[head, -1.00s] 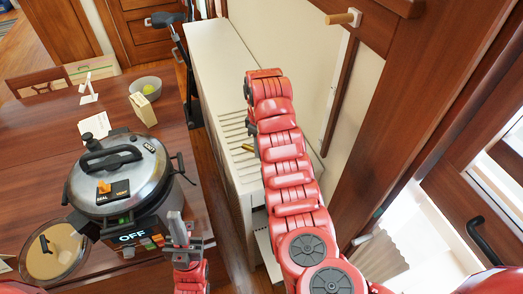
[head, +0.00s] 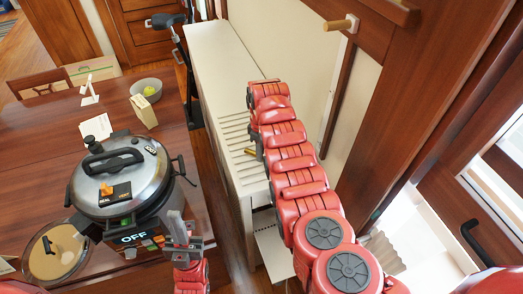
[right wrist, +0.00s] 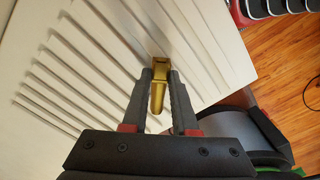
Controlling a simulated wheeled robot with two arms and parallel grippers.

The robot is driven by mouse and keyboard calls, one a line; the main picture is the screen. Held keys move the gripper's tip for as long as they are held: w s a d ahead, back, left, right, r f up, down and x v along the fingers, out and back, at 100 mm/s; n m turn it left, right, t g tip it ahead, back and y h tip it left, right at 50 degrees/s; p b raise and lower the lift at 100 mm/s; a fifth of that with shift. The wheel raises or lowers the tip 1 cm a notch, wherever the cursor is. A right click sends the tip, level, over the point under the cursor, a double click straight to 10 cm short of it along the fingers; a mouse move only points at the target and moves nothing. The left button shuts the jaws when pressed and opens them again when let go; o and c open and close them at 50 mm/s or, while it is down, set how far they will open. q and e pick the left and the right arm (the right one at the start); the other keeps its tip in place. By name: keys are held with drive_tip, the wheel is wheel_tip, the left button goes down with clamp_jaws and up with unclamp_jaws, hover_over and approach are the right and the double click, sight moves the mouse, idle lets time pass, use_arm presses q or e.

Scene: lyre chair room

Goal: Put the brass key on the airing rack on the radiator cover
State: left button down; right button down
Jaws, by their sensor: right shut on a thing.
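The radiator cover (head: 212,62) is a long cream box with slots in its top, along the wall in the head view. Its slotted top also fills much of the right wrist view (right wrist: 60,75). The brass key (right wrist: 158,92) is between the fingers of my right gripper (right wrist: 160,78), which is shut on it, over the slotted top. I cannot tell if the key touches the top. A bit of the key (head: 250,152) shows in the head view beside my red right arm, which hides the gripper. My left gripper (head: 177,226) is by the table edge, holding nothing visible.
A wooden table (head: 50,125) at left bears a round cooker (head: 120,175), a bowl (head: 146,86) and small cards. A white panel (head: 272,248) is low beside the cover's near end. A wooden door frame (head: 420,120) stands at right. The cover's far top is clear.

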drive_tip(key=shift+f, duration=0.15)
drive_tip(key=c, duration=0.7)
unclamp_jaws()
drive_tip(key=shift+r, duration=0.25)
drive_tip(key=shift+w+r, duration=0.1)
drive_tip(key=shift+r, duration=0.1)
drive_tip(key=shift+r+b, duration=1.85)
drive_tip(key=shift+r, duration=3.8)
